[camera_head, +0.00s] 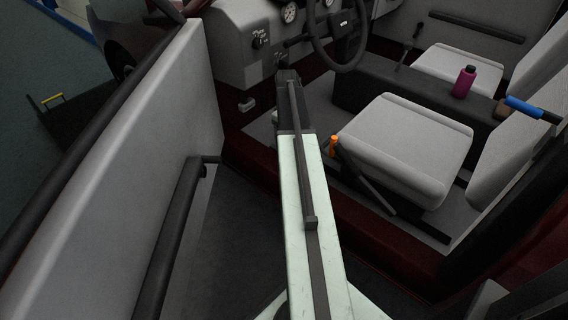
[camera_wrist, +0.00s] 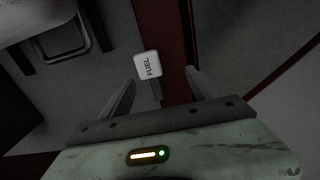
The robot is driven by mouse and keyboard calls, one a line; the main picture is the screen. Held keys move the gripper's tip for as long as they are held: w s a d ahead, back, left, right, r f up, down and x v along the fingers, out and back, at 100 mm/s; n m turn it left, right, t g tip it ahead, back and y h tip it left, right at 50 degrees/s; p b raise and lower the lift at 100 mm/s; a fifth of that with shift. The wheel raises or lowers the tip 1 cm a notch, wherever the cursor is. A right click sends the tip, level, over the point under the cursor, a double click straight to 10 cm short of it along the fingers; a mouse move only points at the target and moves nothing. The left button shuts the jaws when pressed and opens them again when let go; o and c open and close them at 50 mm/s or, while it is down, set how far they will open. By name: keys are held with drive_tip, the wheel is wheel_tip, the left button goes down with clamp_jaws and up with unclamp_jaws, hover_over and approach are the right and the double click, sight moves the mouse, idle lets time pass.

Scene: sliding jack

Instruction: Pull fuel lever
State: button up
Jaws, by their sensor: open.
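The fuel lever (camera_wrist: 148,65) is a small white tab with dark "FUEL" lettering in the wrist view. It shows just beyond my gripper (camera_wrist: 160,77), nearer the left finger than the right. My gripper is open, and no contact with the tab shows. In the head view, a small pale handle (camera_head: 246,104) sits low at the left end of the dashboard. It may be the same lever, but no label is readable there. My arm hides my gripper's fingers in the head view.
The open car door (camera_head: 150,140) stands left of my arm, with a dark bar handle (camera_head: 180,230). The steering wheel (camera_head: 343,42) is above and right of the arm's end. The front seat (camera_head: 405,140) and an orange-tipped lever (camera_head: 333,145) are to the right.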

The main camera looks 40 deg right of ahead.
drive_tip(key=shift+s+d+f, duration=0.1)
drive_tip(key=shift+d+f, duration=0.85)
drive_tip(key=shift+d, duration=0.2)
drive_tip(key=shift+d+r, duration=0.1)
drive_tip(key=shift+d, duration=0.15)
wheel_tip(320, 180, down, 8)
drive_tip(key=b, duration=0.8)
drive_tip(key=shift+r, duration=0.15)
drive_tip(key=shift+a, duration=0.1)
drive_tip(key=shift+r, duration=0.1)
clamp_jaws()
